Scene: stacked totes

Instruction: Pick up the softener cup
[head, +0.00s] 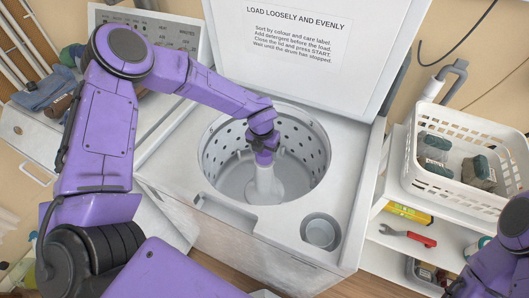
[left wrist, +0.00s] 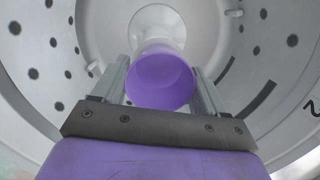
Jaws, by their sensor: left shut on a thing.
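The softener cup (left wrist: 160,82) is a round purple cup in the left wrist view, its open mouth facing the camera. It is between the two grey fingers of my left gripper (left wrist: 162,85), which is shut on it. The cup is in line with the pale agitator (left wrist: 160,22); I cannot tell whether they touch. In the head view my left gripper (head: 265,158) reaches down into the washer drum, just above the white agitator post (head: 265,188). There the cup is hard to tell from my purple wrist. My right gripper is out of view.
The perforated drum wall (head: 312,150) surrounds my left gripper. The washer lid (head: 290,50) stands open behind. A round grey recess (head: 320,232) is in the washer top. At right, a white basket (head: 458,188) stands on a shelf above a red-handled wrench (head: 410,236).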

